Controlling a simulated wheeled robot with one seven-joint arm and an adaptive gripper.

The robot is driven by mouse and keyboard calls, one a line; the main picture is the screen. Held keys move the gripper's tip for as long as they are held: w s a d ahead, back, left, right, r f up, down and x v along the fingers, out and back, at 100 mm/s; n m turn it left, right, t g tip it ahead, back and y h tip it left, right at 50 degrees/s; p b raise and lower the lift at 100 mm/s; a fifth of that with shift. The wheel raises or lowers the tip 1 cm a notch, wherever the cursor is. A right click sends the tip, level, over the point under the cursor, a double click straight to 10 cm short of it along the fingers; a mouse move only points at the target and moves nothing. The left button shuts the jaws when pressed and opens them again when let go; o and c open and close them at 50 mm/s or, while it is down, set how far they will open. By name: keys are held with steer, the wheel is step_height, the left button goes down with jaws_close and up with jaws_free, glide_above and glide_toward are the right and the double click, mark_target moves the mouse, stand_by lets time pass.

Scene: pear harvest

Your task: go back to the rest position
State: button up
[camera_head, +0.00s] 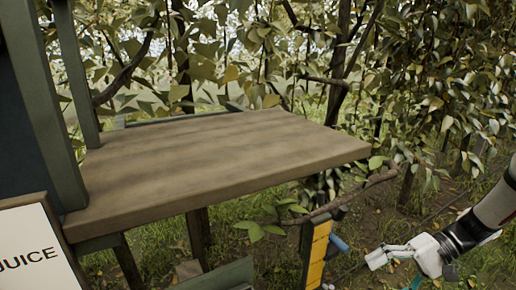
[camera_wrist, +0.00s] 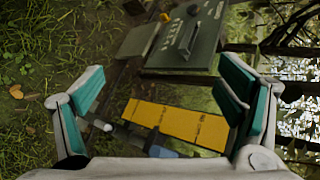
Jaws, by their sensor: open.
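My gripper (camera_head: 392,271) is at the lower right in the head view, beside the wooden counter and lower than its top. In the wrist view its two teal-padded fingers (camera_wrist: 163,90) stand wide apart with nothing held between them. A yellow board with dark marks (camera_wrist: 178,122) lies beyond and between the fingers in that view. I cannot tell the distance to it. No pear can be made out in either view.
The bare wooden counter (camera_head: 200,160) fills the left and middle. A JUICE sign (camera_head: 30,255) stands at lower left. A yellow strip (camera_head: 318,255) and blue cylinder (camera_head: 339,243) are left of my gripper. A grey-green box (camera_wrist: 185,40) is ahead in the wrist view. Leafy branches (camera_head: 440,90) hang at right.

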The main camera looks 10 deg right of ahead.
steer(key=s+a+r+n+g+h, duration=0.2)
steer(key=s+a+r+h, duration=0.1)
steer(key=a+r, duration=0.4)
steer(key=s+a+r+n+g+h, duration=0.1)
steer(key=s+a+r+h, duration=0.25)
steer(key=a+r, duration=0.35)
steer(key=s+a+r+n+t+h, duration=0.1)
steer(key=s+a+r+h, duration=0.15)
steer(key=s, duration=0.55)
steer(key=s+a+r+n+t+h, duration=0.1)
steer(key=s+r+h, duration=0.15)
steer(key=s, duration=0.55)
step_height(320, 180, up, 27)
steer(key=t+p, duration=0.4)
steer(key=p, duration=2.1)
steer(key=shift+d, duration=0.25)
